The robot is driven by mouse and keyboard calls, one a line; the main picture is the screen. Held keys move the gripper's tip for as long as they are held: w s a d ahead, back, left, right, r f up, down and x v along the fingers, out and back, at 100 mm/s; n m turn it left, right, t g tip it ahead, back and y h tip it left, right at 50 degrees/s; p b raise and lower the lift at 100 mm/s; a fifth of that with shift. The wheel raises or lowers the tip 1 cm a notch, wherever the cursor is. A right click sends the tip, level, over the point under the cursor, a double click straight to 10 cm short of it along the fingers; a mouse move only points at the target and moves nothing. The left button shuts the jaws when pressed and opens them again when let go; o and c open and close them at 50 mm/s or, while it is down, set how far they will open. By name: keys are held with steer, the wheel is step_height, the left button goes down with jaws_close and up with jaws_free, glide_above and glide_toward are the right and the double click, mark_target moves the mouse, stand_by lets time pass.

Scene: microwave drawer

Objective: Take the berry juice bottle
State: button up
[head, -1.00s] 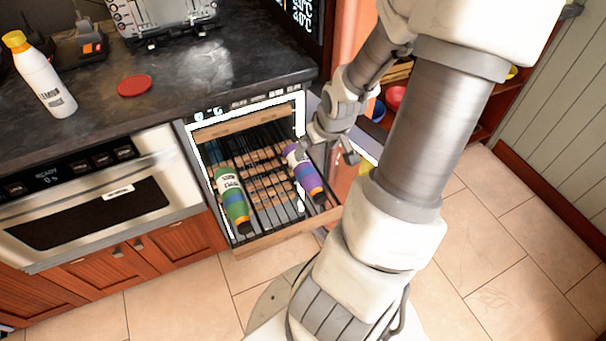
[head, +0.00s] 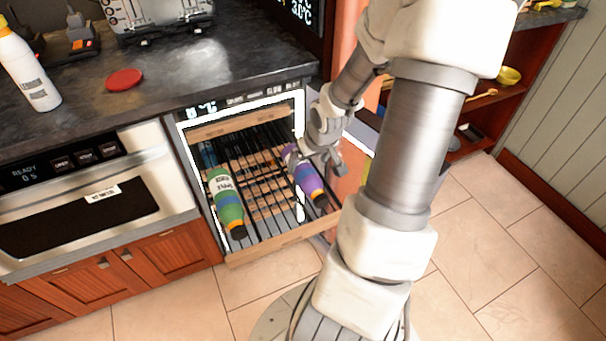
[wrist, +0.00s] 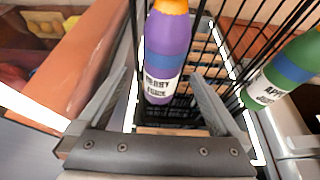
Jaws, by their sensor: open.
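The berry juice bottle (head: 308,180) is purple with a blue band and an orange cap. It lies on the wire rack of the pulled-out drawer (head: 270,250), on its right side. In the wrist view the bottle (wrist: 168,50) shows its "berry juice" label, between and beyond my open fingers. My gripper (wrist: 160,100) is open and empty. In the head view my gripper (head: 328,160) is right beside the bottle's upper part, at the drawer's right edge. I cannot tell whether the fingers touch it.
A green apple juice bottle (head: 228,203) lies on the same rack to the left; it also shows in the wrist view (wrist: 290,72). The dark counter (head: 180,80) holds a lemon juice bottle (head: 28,72) and a red disc (head: 124,79). An oven (head: 90,205) is left of the drawer.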

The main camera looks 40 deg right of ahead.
mark_target(304, 167)
steer(key=b+x, duration=0.3)
steer(key=x, duration=0.1)
steer(key=shift+w+a+f, duration=0.15)
steer(key=shift+w+f, duration=0.05)
steer(key=shift+f, duration=0.1)
steer(key=shift+r, duration=0.1)
jaws_close()
